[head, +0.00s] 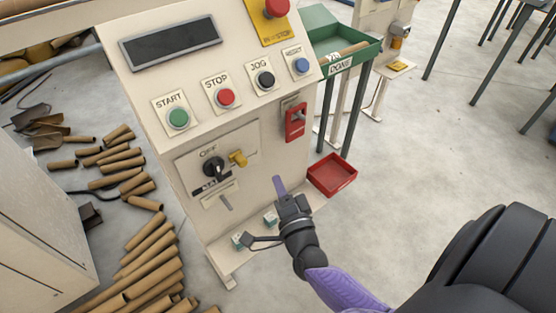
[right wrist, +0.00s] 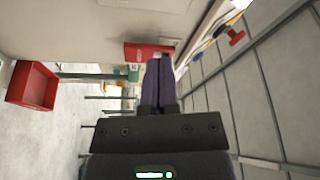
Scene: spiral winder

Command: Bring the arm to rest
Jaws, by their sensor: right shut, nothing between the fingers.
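My right gripper (head: 279,186) is in front of the lower part of the cream control cabinet (head: 190,90) in the head view. Its purple fingers are shut and empty. In the right wrist view the fingers (right wrist: 158,75) lie together, pointing toward a red part (right wrist: 148,50). In the head view I cannot tell whether the fingers touch the cabinet. My left gripper is not in view.
The cabinet has a green START button (head: 178,118), a red STOP button (head: 226,97) and a black rotary switch (head: 213,167). A red lockout piece (head: 295,122) hangs at right. A red bin (head: 332,175) sits beside the cabinet. Cardboard tubes (head: 150,243) lie at left.

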